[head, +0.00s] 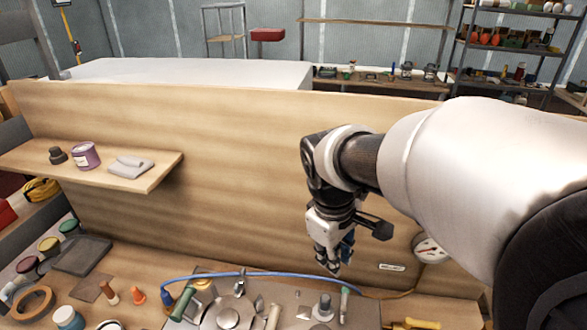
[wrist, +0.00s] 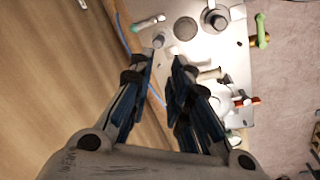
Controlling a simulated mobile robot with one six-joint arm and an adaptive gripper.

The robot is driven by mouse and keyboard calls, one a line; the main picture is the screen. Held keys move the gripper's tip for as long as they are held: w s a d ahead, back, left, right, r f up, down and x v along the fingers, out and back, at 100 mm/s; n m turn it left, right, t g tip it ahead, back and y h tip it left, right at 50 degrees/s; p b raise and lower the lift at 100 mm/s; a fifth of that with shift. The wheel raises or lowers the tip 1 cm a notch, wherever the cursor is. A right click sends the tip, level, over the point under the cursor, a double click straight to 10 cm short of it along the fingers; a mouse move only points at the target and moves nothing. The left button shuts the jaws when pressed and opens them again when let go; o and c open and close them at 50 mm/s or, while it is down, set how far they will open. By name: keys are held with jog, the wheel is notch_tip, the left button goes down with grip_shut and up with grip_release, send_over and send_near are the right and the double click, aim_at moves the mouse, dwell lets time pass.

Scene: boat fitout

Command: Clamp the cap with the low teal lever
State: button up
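My gripper (head: 335,266) hangs fingers down above the back right of a grey metal plate (head: 255,285). In the wrist view its two fingers (wrist: 164,58) are apart with nothing between them. A green-teal handle (head: 181,305) lies at the plate's left in the head view, and a slim green-tipped one (head: 345,300) stands at its right. The wrist view shows a pale green lever (wrist: 261,30) at the plate's far edge. A round grey disc (wrist: 185,28) and a silver post (wrist: 215,20) are on the plate. I cannot tell which part is the cap.
A blue hose (head: 240,274) runs along the plate's back edge. A tall wooden panel (head: 220,170) stands behind, with a shelf (head: 150,178) at left. A cream handle (wrist: 210,75) and a red-orange handle (wrist: 248,101) are near the fingers. Jars and tools crowd the bench's left.

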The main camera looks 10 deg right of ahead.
aim_at(344, 305)
jog(key=w+f+n, duration=0.1)
jog(key=w+f, duration=0.1)
jog(key=w+a+f+n+g, duration=0.1)
jog(key=w+f, duration=0.1)
jog(key=w+f+n, duration=0.1)
jog(key=w+f, duration=0.1)
jog(key=shift+w+a+f+h, duration=0.15)
jog(key=shift+a+f+h, duration=0.15)
jog(key=shift+a+h, duration=0.1)
grip_shut()
jog(key=w+a+f+n+g+h, duration=0.1)
jog(key=w+f+n, duration=0.2)
jog(key=f, duration=0.6)
jog(key=shift+w+a+n+p, duration=0.3)
jog(key=shift+w+n, duration=0.1)
jog(key=shift+w, duration=0.35)
jog(key=shift+g, duration=0.3)
jog(key=b+x, duration=0.3)
jog(key=x, duration=0.6)
jog(key=shift+f, duration=0.25)
jog(key=d, duration=0.2)
jog(key=s+d+f, duration=0.1)
jog(key=shift+b, duration=0.35)
jog(key=shift+s+d+f, duration=0.1)
jog(key=shift+s+d, duration=0.05)
jog(key=shift+d, duration=0.35)
